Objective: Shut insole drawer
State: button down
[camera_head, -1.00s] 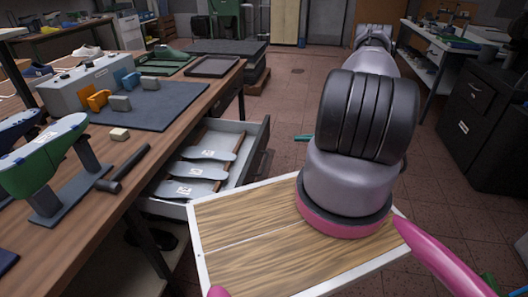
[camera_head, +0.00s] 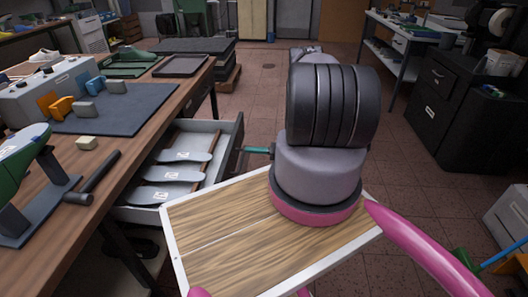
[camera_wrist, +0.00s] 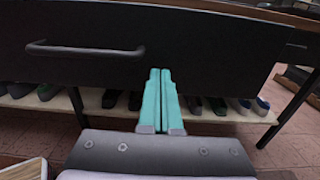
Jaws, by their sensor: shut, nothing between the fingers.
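The insole drawer (camera_head: 228,165) stands pulled out from under the workbench. Several grey insoles (camera_head: 170,174) lie inside it between wooden dividers. In the wrist view its dark front (camera_wrist: 200,50) fills the upper part, with a bar handle (camera_wrist: 85,49) to the left. My gripper's teal fingers (camera_wrist: 158,98) are shut together and empty. They point at the lower part of the drawer front, right of the handle; I cannot tell whether they touch it. In the head view the teal fingertips (camera_head: 257,150) show just right of the drawer front, and my arm hides the rest of the gripper.
The workbench (camera_head: 118,130) carries a hammer (camera_head: 92,178), a blue-grey mat (camera_head: 125,108) and a green shoe last (camera_head: 20,150). Shoes (camera_wrist: 110,98) stand on a shelf below the drawer. Open floor (camera_head: 420,200) lies to the right, with a black cabinet (camera_head: 455,110) beyond.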

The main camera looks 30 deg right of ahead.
jog(key=shift+x, duration=1.45)
